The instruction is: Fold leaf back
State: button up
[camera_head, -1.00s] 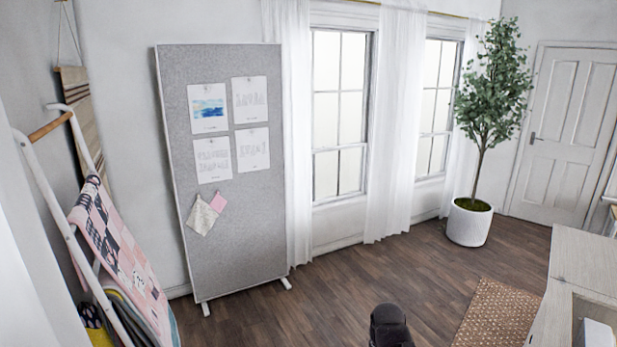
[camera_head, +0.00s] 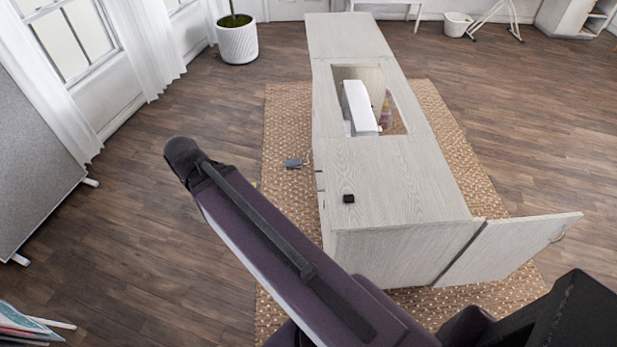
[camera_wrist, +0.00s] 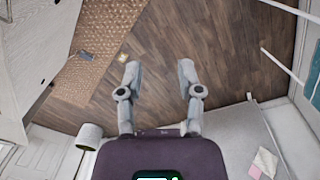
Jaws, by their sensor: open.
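A pale wood sewing cabinet (camera_head: 385,180) stands ahead in the head view, with a rectangular opening in its top. Beyond a seam at the far end, a flat top panel (camera_head: 345,35) lies level with the rest. At the near right corner, another panel (camera_head: 510,245) with a small handle stands swung outward. I cannot tell which panel is the leaf. My gripper (camera_wrist: 160,65) shows in the wrist view, open and empty, its fingers apart over the wood floor. Part of the cabinet (camera_wrist: 30,45) is at that view's upper left, apart from the fingers. My gripper is outside the head view.
A white sewing machine (camera_head: 358,105) sits in the opening. A small black object (camera_head: 348,198) lies on the top. A blue-grey item (camera_head: 294,163) is beside the cabinet, over the woven rug (camera_head: 285,115). A planter (camera_head: 237,42) and grey pinboard (camera_head: 35,150) stand left. Floor between is clear.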

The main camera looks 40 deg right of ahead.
jog(key=w+d+f+m+g+h+b, duration=0.1)
jog(key=d+f+h+b, duration=0.6)
jog(key=b, duration=1.1)
jog(key=d+f+m+g+h+b, duration=0.3)
jog(key=d+f+h+b, duration=0.4)
jog(key=d+f+b, duration=0.8)
jog(key=d+b, duration=0.4)
jog(key=shift+w+d+f+g+h, duration=0.15)
jog(key=shift+w+f+g+h, duration=0.05)
jog(key=shift+w+g+h, duration=0.2)
jog(key=shift+b+x, duration=1.1)
jog(key=shift+x, duration=5.8)
jog(key=shift+c, duration=0.2)
grip_shut()
